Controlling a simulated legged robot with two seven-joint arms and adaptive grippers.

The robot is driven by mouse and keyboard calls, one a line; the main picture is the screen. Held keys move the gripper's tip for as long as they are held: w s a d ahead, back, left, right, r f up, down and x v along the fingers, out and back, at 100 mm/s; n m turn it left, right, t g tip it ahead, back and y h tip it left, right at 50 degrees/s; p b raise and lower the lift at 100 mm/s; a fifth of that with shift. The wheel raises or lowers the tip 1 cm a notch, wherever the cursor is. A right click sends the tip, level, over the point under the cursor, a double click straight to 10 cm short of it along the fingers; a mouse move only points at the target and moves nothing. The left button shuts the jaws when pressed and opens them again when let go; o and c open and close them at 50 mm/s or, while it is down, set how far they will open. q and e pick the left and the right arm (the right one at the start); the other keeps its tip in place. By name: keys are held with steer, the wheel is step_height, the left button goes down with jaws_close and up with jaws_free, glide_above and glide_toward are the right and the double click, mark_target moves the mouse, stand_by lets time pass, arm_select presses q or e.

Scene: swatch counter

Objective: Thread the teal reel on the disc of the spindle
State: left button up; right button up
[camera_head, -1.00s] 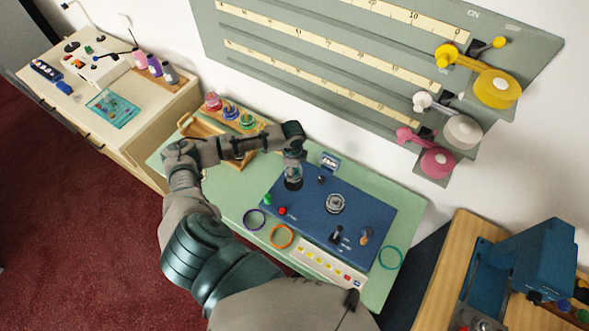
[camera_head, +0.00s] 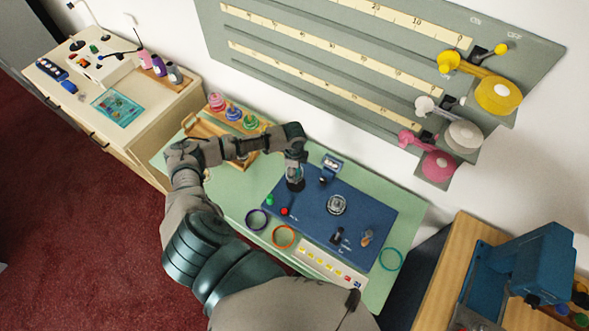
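The teal reel (camera_head: 391,259) looks like a thin ring and lies flat on the green counter, off the right end of the blue panel. A round silver fitting (camera_head: 337,204) in the middle of the blue panel (camera_head: 310,215) looks like the spindle with its disc; it is small, and no reel shows on it. My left gripper (camera_head: 295,184) points down over the panel's left part, left of the silver fitting and well away from the teal reel. Its fingertips are too small and dark to tell open from shut. My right gripper is not in view.
A purple ring (camera_head: 256,219) and an orange ring (camera_head: 284,237) lie at the panel's front left. A white button strip (camera_head: 330,266) runs along the front.

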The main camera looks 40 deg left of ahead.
arm_select(q)
steer(key=shift+a+p, duration=0.1)
steer(key=shift+p, duration=0.2)
steer(key=shift+d, duration=0.2)
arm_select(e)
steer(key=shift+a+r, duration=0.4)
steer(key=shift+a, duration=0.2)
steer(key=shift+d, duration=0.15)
arm_select(q)
steer(key=shift+f, duration=0.15)
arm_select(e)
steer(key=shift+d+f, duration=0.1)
arm_select(q)
steer(key=shift+f, duration=0.15)
steer(key=shift+f+b, duration=0.4)
steer(key=shift+f, duration=0.6)
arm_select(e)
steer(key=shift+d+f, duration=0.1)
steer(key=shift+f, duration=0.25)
arm_select(q)
steer(key=o, duration=1.2)
steer(key=shift+c, duration=0.2)
